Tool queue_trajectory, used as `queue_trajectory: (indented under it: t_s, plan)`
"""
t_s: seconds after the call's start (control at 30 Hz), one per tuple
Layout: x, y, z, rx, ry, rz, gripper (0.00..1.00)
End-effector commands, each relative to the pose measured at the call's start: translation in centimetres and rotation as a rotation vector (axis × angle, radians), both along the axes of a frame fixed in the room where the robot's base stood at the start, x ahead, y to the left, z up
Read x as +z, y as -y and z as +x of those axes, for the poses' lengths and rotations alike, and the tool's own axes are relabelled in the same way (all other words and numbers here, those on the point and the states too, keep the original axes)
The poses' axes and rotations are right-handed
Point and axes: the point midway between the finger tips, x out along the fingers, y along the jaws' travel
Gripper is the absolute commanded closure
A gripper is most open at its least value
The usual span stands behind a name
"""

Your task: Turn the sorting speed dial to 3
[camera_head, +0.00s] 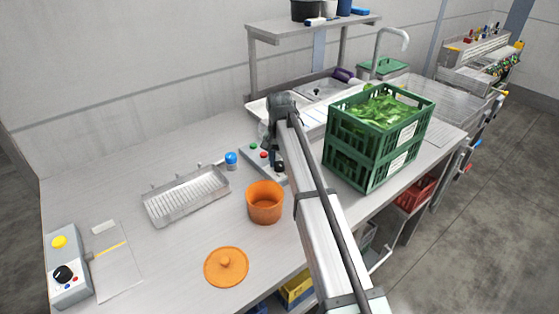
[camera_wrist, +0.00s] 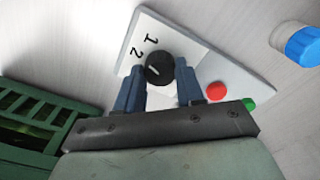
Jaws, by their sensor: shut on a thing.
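The sorting speed dial (camera_wrist: 159,69) is a black round knob with a pale pointer line, on a light grey control box (camera_wrist: 205,58). In the wrist view the printed numbers 1 and 2 show beside it; no 3 can be read, and part of the panel is hidden by my gripper. My gripper (camera_wrist: 160,75) has its two blue fingers on either side of the knob, shut on it. In the head view my arm covers most of the dial, and the box (camera_head: 252,158) shows in part with its green and red buttons.
Stacked green crates (camera_head: 372,138) of leafy greens stand just right of my arm. An orange pot (camera_head: 265,203), its lid (camera_head: 226,267), a metal tray (camera_head: 186,198) and a blue-capped jar (camera_head: 231,159) are nearby. Another box with a black knob (camera_head: 64,274) stands at far left.

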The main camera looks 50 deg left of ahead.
Motion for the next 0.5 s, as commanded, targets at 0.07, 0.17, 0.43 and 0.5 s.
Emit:
queue_trajectory:
  t_s: [0.07, 0.17, 0.43, 0.5]
  plan:
    - [0.03, -0.01, 0.0, 0.074, 0.0, 0.0, 0.93]
    - [0.03, -0.01, 0.01, 0.169, 0.0, 0.0, 0.93]
    - [0.03, -0.01, 0.0, 0.425, 0.0, 0.0, 0.93]
    - [0.03, -0.01, 0.0, 0.491, 0.0, 0.0, 0.93]
